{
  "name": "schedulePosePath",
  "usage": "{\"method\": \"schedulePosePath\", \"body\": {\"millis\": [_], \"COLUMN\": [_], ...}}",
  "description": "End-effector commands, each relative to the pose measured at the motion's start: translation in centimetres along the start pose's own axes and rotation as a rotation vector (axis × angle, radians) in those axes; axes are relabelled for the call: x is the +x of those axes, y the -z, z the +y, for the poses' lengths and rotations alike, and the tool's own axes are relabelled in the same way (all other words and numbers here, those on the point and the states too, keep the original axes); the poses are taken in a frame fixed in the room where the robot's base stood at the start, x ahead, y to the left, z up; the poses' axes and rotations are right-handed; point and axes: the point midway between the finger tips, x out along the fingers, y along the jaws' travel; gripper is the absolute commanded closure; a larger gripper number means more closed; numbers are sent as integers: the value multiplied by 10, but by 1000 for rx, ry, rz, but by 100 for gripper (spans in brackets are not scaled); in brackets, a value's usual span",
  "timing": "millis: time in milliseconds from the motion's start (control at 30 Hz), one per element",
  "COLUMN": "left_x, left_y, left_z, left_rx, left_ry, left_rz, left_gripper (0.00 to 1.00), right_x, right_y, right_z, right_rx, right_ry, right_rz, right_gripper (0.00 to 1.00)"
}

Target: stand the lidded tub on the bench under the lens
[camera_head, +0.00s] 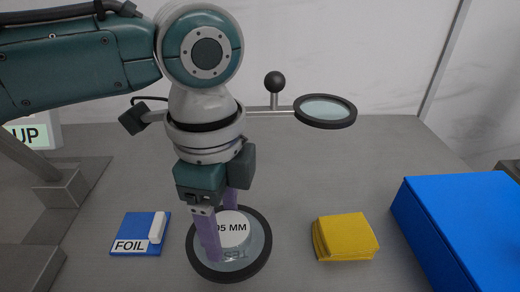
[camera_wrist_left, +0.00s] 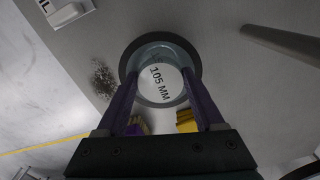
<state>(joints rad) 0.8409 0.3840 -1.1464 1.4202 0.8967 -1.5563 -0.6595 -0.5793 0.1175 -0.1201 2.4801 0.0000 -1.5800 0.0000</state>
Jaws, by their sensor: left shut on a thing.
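My left gripper (camera_head: 219,232) points down at the bench with its two purple fingers on either side of a round tub with a white top marked 105 MM (camera_head: 236,232). It is shut on this tub. The marked top also shows between the fingers in the left wrist view (camera_wrist_left: 162,84). Around it lies a grey-blue disc with a dark rim (camera_head: 263,262), lettering partly hidden; I cannot tell whether tub and disc touch. The lens (camera_head: 325,109), round with a black rim, sits on a horizontal rod, up and right of the tub in the picture. My right gripper is out of view.
A blue pad labelled FOIL (camera_head: 128,234) with a white block lies left of the disc. A yellow stack (camera_head: 345,238) lies to its right. A big blue box (camera_head: 470,225) fills the right front. A grey metal structure (camera_head: 62,190) stands at left. Bench below the lens looks clear.

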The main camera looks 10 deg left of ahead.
Motion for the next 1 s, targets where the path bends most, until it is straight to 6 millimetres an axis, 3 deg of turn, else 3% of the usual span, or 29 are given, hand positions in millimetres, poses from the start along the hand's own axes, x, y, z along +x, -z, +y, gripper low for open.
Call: {"method": "schedulePosePath", "body": {"millis": [767,800,1000], "left_x": [10,10,10], "left_y": [0,0,0], "left_z": [0,0,0], "left_rx": [0,0,0], "left_ry": [1,0,0], "left_rz": [0,0,0], "left_gripper": [81,28,6], "right_x": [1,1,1], "right_y": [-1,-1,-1], "right_z": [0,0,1], "right_rx": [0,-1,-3], "right_ry": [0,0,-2], "right_rz": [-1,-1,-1], "right_gripper": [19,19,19]}}
